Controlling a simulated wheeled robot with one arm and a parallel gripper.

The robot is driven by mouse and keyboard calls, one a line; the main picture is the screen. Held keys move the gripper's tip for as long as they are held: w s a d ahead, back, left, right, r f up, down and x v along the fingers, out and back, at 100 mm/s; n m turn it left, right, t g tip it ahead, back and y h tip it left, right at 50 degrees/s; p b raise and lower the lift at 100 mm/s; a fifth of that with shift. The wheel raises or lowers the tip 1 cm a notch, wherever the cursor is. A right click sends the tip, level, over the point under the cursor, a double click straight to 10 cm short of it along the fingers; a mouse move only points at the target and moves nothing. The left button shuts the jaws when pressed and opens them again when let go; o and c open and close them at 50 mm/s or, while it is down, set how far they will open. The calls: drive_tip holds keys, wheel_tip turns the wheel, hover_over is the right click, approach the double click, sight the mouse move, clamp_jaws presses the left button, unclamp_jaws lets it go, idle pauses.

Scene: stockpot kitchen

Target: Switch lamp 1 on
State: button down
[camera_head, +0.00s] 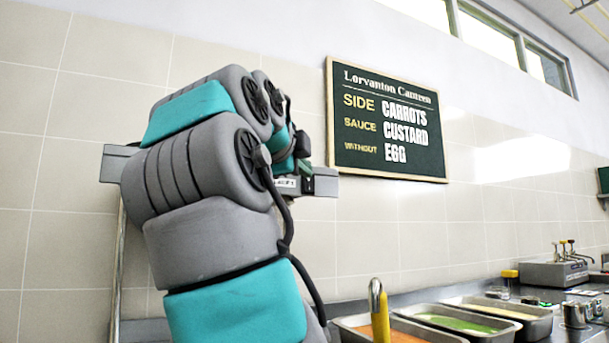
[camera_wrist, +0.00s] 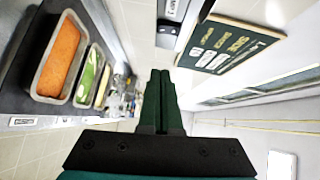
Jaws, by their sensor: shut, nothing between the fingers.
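My gripper (camera_wrist: 160,72) shows in the wrist view with its two dark green fingers together and nothing between them. A grey wall fixture (camera_wrist: 180,42) is at the top of that view, just beyond the fingertips and apart from them in the picture. It bears a white label (camera_wrist: 173,9), too small to read surely, and a dark switch-like part (camera_wrist: 168,29). In the head view, a grey bar (camera_head: 322,183) on the wall is mostly hidden behind my arm, with part of a label showing. I cannot tell whether a lamp is lit.
A green menu board (camera_head: 387,125) hangs on the tiled wall right of my arm. The wall between board and counter is clear.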

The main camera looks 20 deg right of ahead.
sight(313, 189)
drive_tip(key=x, duration=0.3)
drive_tip(key=w+a+p+x, duration=0.1)
drive_tip(key=x, duration=0.3)
drive_tip(key=p+x, duration=0.1)
drive_tip(key=x, duration=0.2)
drive_tip(key=shift+w, duration=0.45)
drive_tip(key=shift+w+f, duration=0.2)
drive_tip(key=shift+w, duration=0.35)
drive_tip(key=shift+w+f, duration=0.1)
drive_tip(key=shift+w, duration=0.15)
